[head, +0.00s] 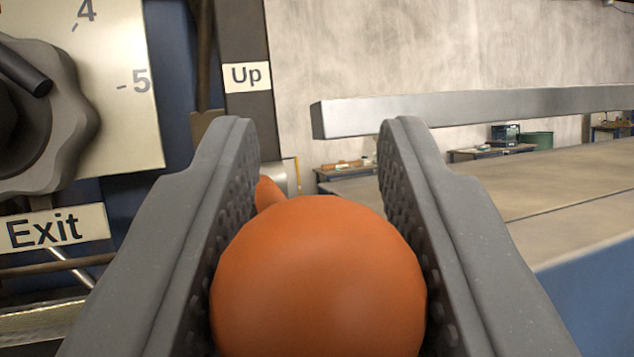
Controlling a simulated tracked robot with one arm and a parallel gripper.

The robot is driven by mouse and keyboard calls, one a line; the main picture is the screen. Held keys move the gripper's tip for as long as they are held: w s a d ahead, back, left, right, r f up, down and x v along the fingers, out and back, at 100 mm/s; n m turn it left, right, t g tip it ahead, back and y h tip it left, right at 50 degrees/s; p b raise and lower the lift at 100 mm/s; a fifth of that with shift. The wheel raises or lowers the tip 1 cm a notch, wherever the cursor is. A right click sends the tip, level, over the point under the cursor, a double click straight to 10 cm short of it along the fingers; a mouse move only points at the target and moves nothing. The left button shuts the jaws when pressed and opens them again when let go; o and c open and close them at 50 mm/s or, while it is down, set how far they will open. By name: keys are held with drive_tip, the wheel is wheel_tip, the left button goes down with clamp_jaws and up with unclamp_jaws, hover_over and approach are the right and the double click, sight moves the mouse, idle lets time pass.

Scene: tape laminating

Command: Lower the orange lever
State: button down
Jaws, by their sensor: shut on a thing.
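The orange lever's round ball knob (318,280) fills the lower middle of the head view, close to the camera. A short piece of its orange shaft (268,194) shows behind the knob at the upper left. My gripper (318,150) is shut on the knob, with one grey ridged finger on each side of it. The fingertips reach past the knob. An "Up" label (246,76) is on a dark post above and left of the knob. The lever's pivot is hidden behind the knob and the left finger.
At left is a panel with a dark dial (45,120) and numbers 4 and 5, above an "Exit" label (58,228). A grey metal bar (470,112) runs across the right, over a flat machine table (540,195). Workbenches stand far behind.

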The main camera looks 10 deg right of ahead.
drive_tip(key=c, duration=1.1)
unclamp_jaws()
drive_tip(key=shift+o, duration=0.2)
drive_tip(key=shift+r, duration=0.1)
